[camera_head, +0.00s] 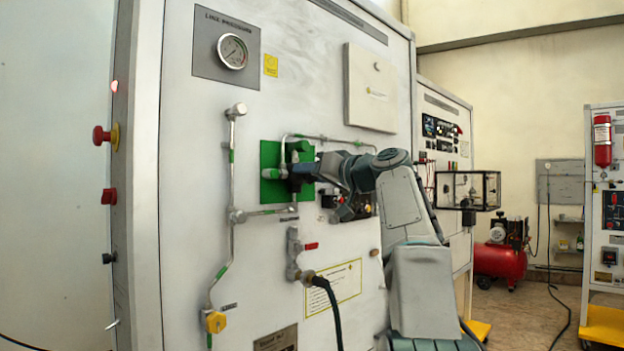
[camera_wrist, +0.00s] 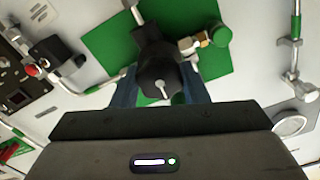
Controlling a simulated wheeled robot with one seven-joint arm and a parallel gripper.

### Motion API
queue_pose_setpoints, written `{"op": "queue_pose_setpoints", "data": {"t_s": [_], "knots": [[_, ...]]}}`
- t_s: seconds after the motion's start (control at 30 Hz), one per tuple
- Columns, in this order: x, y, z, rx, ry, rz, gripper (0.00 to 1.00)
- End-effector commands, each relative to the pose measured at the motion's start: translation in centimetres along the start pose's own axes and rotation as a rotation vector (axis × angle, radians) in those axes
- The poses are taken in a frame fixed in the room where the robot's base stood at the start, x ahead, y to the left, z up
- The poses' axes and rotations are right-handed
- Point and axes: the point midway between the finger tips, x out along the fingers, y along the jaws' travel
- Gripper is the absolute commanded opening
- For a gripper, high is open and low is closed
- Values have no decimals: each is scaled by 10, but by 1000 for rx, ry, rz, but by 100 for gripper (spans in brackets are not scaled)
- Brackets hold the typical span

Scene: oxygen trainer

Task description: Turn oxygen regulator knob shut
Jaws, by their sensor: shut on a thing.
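The oxygen regulator knob (camera_wrist: 158,72) is black and faceted with a pale centre pin, and it shows in the wrist view in front of a green plate (camera_wrist: 105,45). My gripper (camera_wrist: 160,95) has its two blue-grey fingers on either side of the knob and is shut on it. In the head view my gripper (camera_head: 300,172) reaches the green plate (camera_head: 270,188) on the white panel, and the knob is mostly hidden behind the fingers. The pointer angle of the knob cannot be read.
Metal pipes (camera_head: 232,165) run beside the green plate. A pressure gauge (camera_head: 232,52) sits above it. A red-handled valve (camera_head: 310,246) with a black hose is below, and a yellow knob (camera_head: 215,322) is at lower left. A red button (camera_wrist: 33,70) is near in the wrist view.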

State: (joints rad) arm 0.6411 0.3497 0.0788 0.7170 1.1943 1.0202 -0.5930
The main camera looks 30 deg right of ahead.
Motion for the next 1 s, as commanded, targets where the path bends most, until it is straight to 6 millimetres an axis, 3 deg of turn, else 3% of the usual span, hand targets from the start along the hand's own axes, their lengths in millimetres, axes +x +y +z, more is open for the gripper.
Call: {"op": "queue_pose_setpoints", "data": {"t_s": [0.3,0.83,0.87,0.9,1.0], "knots": [[0,1,1,-110,-2,2,18],[0,1,1,-130,-2,2,18],[0,1,1,-130,-2,2,49],[0,1,1,-130,-2,2,60],[0,1,0,-129,-1,1,62]]}}
